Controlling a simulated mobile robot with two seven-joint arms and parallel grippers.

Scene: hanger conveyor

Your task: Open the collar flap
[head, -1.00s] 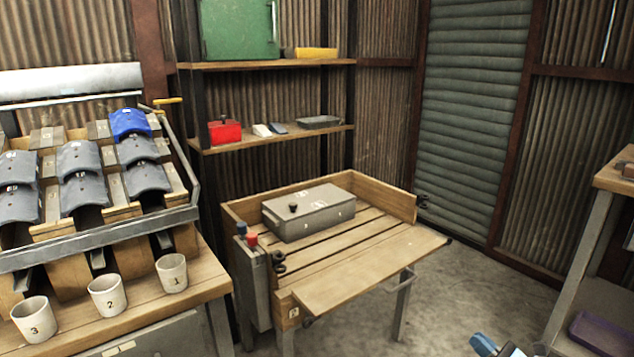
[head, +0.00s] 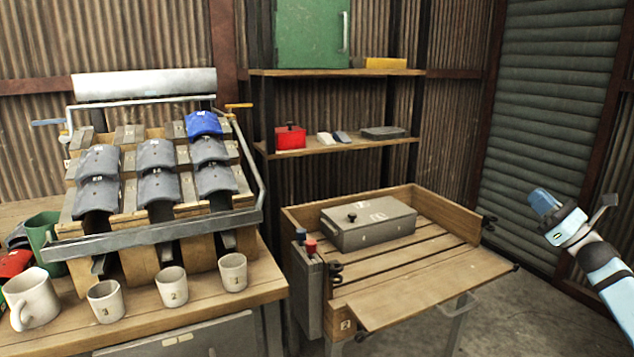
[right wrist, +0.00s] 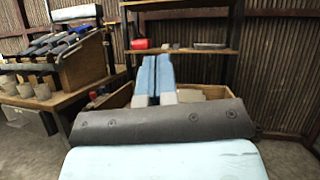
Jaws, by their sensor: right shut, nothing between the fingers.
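A wooden collar (head: 299,216) stands around the slatted top of a low table, right of centre in the head view. Its front board, which seems to be the collar flap (head: 440,290), lies folded outward along the front, clear of the slats. Black latch pieces (head: 335,271) sit at the collar's front left corner. My right gripper (head: 546,201), with light blue fingers, is raised right of the table, apart from the flap. It is shut and empty; its fingers (right wrist: 153,78) also show side by side in the right wrist view. My left gripper is out of view.
A grey lidded box (head: 370,222) sits on the slats. A control box with blue and red buttons (head: 308,290) hangs at the table's left side. A bench with cups (head: 233,272) and a sloped rack stands left. Shelves (head: 335,145) stand behind; the floor at right is clear.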

